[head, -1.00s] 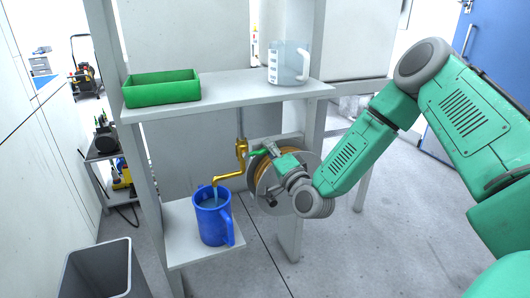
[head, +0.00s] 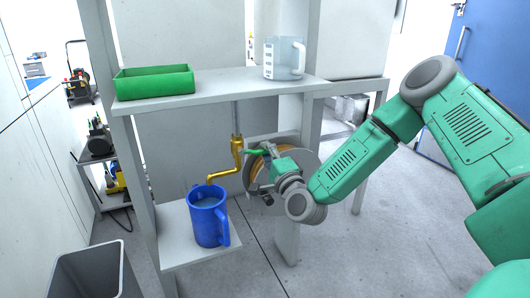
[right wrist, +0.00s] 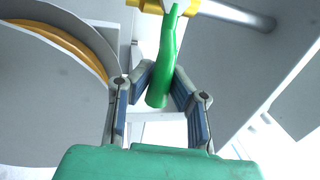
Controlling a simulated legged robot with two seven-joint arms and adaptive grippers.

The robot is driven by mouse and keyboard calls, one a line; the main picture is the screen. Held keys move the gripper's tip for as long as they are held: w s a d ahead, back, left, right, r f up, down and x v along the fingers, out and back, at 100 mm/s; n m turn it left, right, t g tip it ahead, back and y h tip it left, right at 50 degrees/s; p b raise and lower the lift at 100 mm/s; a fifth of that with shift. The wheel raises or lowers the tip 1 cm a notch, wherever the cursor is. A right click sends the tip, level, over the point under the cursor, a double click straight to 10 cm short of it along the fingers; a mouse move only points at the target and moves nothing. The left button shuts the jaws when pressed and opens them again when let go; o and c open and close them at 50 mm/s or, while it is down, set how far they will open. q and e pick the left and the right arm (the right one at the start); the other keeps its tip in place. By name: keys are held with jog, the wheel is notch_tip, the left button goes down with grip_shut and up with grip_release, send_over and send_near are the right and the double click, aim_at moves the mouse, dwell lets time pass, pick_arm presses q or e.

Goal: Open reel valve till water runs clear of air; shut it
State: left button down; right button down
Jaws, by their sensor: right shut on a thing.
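The brass reel valve (head: 237,147) has a bent spout (head: 222,177) over a blue jug (head: 208,222). The jug holds some water; whether a stream is falling or has air in it is too small to tell. The valve's green lever handle (head: 254,152) points to the right from the valve. My right gripper (head: 267,155) is shut on this handle. In the right wrist view the fingers (right wrist: 162,78) close around the lower part of the green handle (right wrist: 165,70). My left gripper is not in view.
The hose reel (head: 308,160) with orange hose sits right behind my right gripper. The jug stands on a low shelf (head: 190,250). Above, an upper shelf (head: 225,90) carries a green tray (head: 154,92) and a clear measuring jug (head: 284,72). A grey bin (head: 120,270) stands at lower left.

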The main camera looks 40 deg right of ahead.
jog(key=shift+s+d+f, duration=0.1)
jog(key=shift+s+f, duration=0.1)
jog(key=shift+f, duration=0.25)
jog(key=c, duration=1.4)
grip_release()
jog(key=shift+d+r, duration=0.1)
jog(key=shift+d, duration=0.05)
jog(key=shift+s, duration=0.3)
jog(key=v, duration=1.1)
jog(key=shift+s, duration=0.15)
